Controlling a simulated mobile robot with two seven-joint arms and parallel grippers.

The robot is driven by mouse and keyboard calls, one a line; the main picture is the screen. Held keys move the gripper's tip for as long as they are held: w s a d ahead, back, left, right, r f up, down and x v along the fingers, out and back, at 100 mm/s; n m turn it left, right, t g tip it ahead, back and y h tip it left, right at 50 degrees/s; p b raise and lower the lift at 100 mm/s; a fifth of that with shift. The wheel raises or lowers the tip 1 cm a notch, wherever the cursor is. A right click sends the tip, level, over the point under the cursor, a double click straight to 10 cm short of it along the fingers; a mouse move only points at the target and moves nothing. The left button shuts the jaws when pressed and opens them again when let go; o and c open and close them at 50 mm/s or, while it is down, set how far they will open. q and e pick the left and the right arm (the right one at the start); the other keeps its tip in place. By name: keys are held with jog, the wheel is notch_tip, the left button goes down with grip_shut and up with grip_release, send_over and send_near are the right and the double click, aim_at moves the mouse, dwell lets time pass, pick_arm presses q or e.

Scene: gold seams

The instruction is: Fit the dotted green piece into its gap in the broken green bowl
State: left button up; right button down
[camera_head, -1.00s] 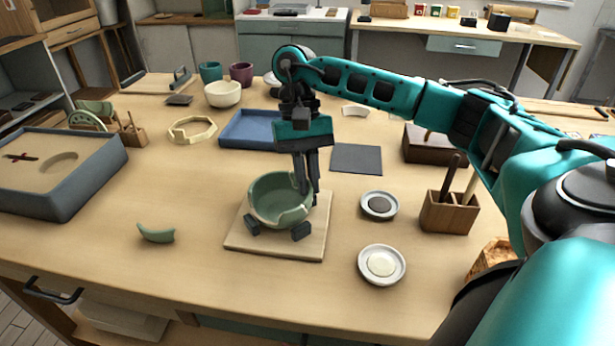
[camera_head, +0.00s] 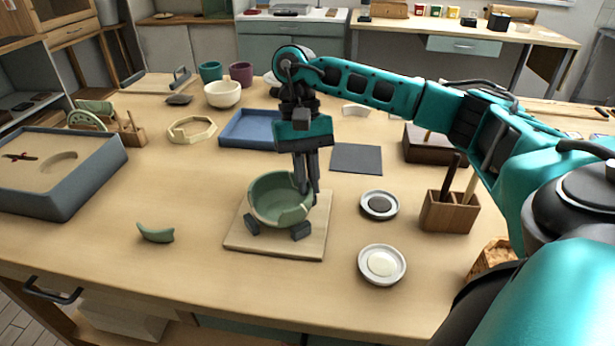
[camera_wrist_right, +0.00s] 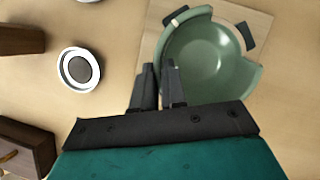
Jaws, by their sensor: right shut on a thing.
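The broken green bowl (camera_head: 270,205) stands upright on a pale wooden board (camera_head: 240,240), with a gap in its rim on the near side. The bowl also shows in the right wrist view (camera_wrist_right: 208,58). My right gripper (camera_head: 306,188) points down at the bowl's right rim. In the wrist view its fingers (camera_wrist_right: 160,88) straddle the bowl's wall and are shut on it, one finger outside and one inside. A curved green piece (camera_head: 155,234) lies apart on the table, left of the board; I cannot make out dots on it. My left gripper is not in view.
Two dark pads (camera_head: 300,231) touch the bowl's near side. Two small dishes (camera_head: 382,265) stand right of the board, and a wooden tool holder (camera_head: 448,212) beyond them. A sand tray (camera_head: 50,195) is at left, a blue tray (camera_head: 245,130) behind. The table's front left is mostly clear.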

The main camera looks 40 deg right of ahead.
jog(key=c, duration=0.6)
grip_release()
jog(key=shift+r, duration=0.15)
jog(key=shift+r+p, duration=1.8)
jog(key=shift+r, duration=1.1)
